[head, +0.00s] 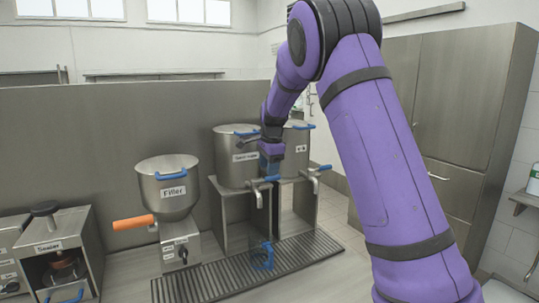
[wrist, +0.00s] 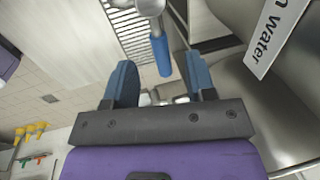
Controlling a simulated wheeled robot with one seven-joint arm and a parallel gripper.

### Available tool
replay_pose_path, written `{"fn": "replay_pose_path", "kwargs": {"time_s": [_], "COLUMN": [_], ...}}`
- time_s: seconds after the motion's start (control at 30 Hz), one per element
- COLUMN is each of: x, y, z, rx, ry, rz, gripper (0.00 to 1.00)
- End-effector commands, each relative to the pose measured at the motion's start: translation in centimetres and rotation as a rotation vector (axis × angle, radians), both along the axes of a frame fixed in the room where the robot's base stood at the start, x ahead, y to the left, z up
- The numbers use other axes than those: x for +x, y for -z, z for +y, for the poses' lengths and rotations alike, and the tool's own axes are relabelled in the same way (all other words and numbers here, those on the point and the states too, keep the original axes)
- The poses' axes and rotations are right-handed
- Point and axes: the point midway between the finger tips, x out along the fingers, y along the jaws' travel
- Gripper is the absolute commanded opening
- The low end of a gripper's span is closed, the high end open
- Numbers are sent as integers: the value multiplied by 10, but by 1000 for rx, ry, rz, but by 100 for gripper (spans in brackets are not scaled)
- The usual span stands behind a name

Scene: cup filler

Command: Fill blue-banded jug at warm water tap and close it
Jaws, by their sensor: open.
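A clear jug with blue parts (head: 263,256) stands upright on the slotted drain grate below the left urn's tap. I cannot tell whether it holds water. The left steel urn (head: 229,171) carries a label, partly readable as "Water" in the wrist view (wrist: 275,35). Its tap (head: 258,199) has a blue lever, which shows in the wrist view (wrist: 161,54) just beyond my fingertips. My gripper (head: 271,165) is open and empty beside the left urn, close above the lever. In the wrist view its blue fingers (wrist: 162,80) stand apart, with the lever's end near the gap between them.
A second urn (head: 297,146) with its own tap stands close on the right. A filler hopper (head: 168,190) with an orange handle and a sealer (head: 55,248) stand left. The drain grate (head: 215,281) has free room around the jug.

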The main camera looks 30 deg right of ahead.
Motion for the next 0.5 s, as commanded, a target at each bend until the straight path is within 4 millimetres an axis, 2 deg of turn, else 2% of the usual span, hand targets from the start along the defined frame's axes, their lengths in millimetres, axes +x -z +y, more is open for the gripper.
{"fn": "replay_pose_path", "kwargs": {"time_s": [0.03,0.2,0.5], "x": [1,5,7], "y": [9,28,38], "z": [0,0,0], "rx": [0,-1,0], "ry": [0,0,0], "rz": [3,2,0], "gripper": [51,51,51]}}
